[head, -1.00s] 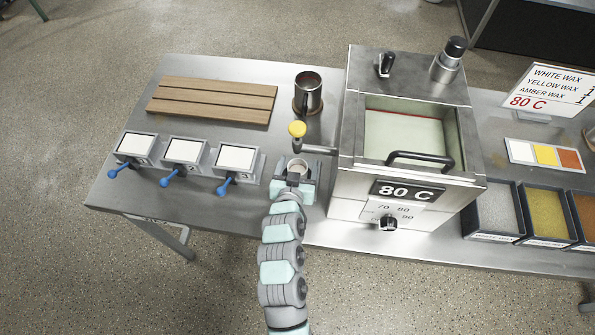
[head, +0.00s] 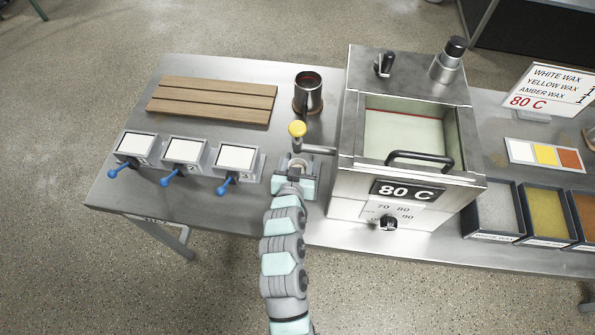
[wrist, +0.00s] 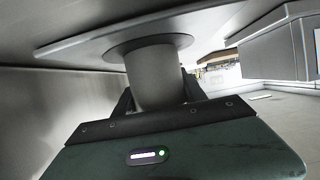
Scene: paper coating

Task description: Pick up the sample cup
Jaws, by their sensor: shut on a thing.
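The small sample cup (head: 298,162) is in the head view, below the yellow-knobbed valve and left of the steel tank. Only part of its rim shows; my gripper (head: 296,171) hides much of the rest. In the wrist view the cup appears as a plain grey cylinder (wrist: 155,80) between the two dark fingers of my gripper (wrist: 157,98). The gripper is shut on it. A wide flat plate (wrist: 100,35) meets the cylinder's upper end in that view. I cannot tell whether the cup is clear of its support.
The tank (head: 405,200) reading 80 C stands close on the right, its spout valve (head: 297,129) just beyond the cup. A metal mug (head: 308,97) stands behind.

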